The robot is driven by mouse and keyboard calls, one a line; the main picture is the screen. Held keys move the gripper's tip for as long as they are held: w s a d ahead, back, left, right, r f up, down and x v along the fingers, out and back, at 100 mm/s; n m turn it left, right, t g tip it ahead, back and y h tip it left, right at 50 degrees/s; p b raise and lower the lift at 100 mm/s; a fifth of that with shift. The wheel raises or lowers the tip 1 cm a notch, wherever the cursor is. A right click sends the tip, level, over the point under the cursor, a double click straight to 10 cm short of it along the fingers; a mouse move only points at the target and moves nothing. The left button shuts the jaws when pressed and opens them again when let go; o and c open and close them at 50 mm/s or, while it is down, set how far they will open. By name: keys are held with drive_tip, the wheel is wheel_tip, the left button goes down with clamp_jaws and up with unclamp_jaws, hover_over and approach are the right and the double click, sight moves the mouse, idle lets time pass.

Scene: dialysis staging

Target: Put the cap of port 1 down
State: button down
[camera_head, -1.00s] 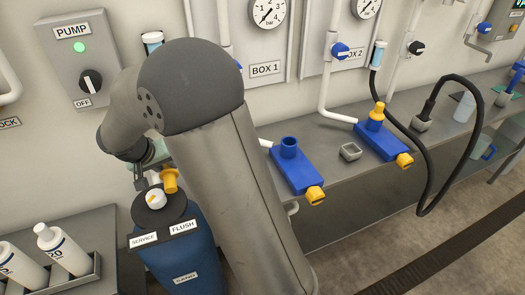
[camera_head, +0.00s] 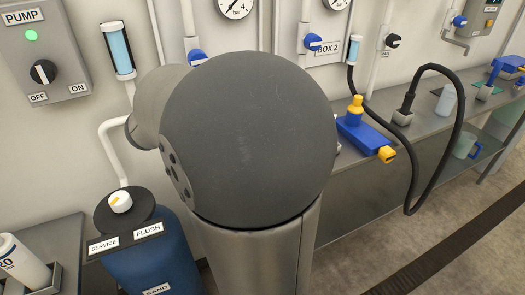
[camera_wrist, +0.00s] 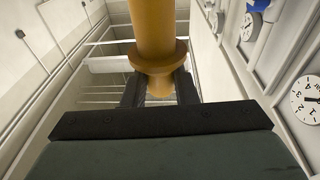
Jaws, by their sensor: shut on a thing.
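My gripper (camera_wrist: 159,90) shows in the wrist view, with its two dark fingers shut on a yellow cap (camera_wrist: 152,35). The cap has a wide flange near the fingers, and its long body runs out of the top of the picture. In the head view my arm hides the gripper, the held cap, and the blue port unit below box 1. A second blue port unit (camera_head: 352,134), below box 2, has its own yellow cap (camera_head: 355,108) standing on top and a yellow end piece (camera_head: 386,154).
A white bottle (camera_head: 20,262) sits in a rack at the left edge. A black hose (camera_head: 452,150) loops over the shelf at right.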

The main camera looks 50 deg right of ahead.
drive_tip(key=shift+d, duration=0.35)
drive_tip(key=w+d+f+p, duration=0.1)
drive_tip(key=w+d+f, duration=0.6)
drive_tip(key=d+f, duration=0.3)
wheel_tip(320, 180, down, 3)
drive_tip(key=shift+w+d+r+p, duration=0.2)
drive_tip(key=shift+w+d+p, duration=0.05)
drive_tip(key=shift+w+p, duration=0.15)
drive_tip(key=shift+f+b, duration=0.65)
drive_tip(key=shift+b, duration=0.55)
drive_tip(key=c, duration=1.1)
unclamp_jaws()
drive_tip(key=shift+c, duration=0.2)
drive_tip(key=shift+r, duration=0.15)
